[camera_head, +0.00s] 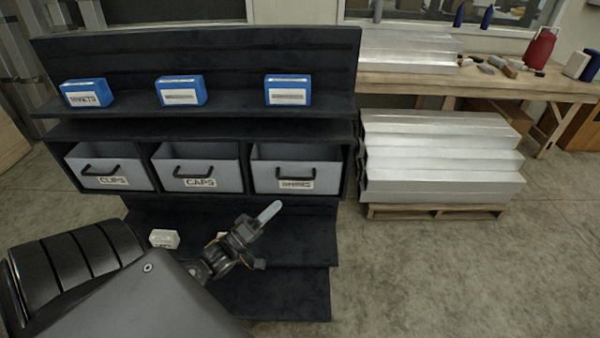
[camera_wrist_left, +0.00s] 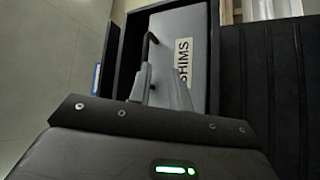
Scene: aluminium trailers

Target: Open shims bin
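The shims bin (camera_head: 297,168) is a grey box with a dark bar handle, at the right end of the shelf's row of bins in the head view. Its front is flush with the dark frame, so it looks shut. In the left wrist view the bin (camera_wrist_left: 184,55) shows its SHIMS label and handle (camera_wrist_left: 147,48). My left gripper (camera_head: 270,212) is below and in front of the bin in the head view. My right gripper is not in view.
The caps bin (camera_head: 198,168) and clips bin (camera_head: 110,168) sit to the left. Blue boxes (camera_head: 181,91) stand on the shelf above. A small white box (camera_head: 164,239) lies on the lower shelf. Stacked aluminium (camera_head: 440,150) sits on a pallet to the right. Floor at lower right is clear.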

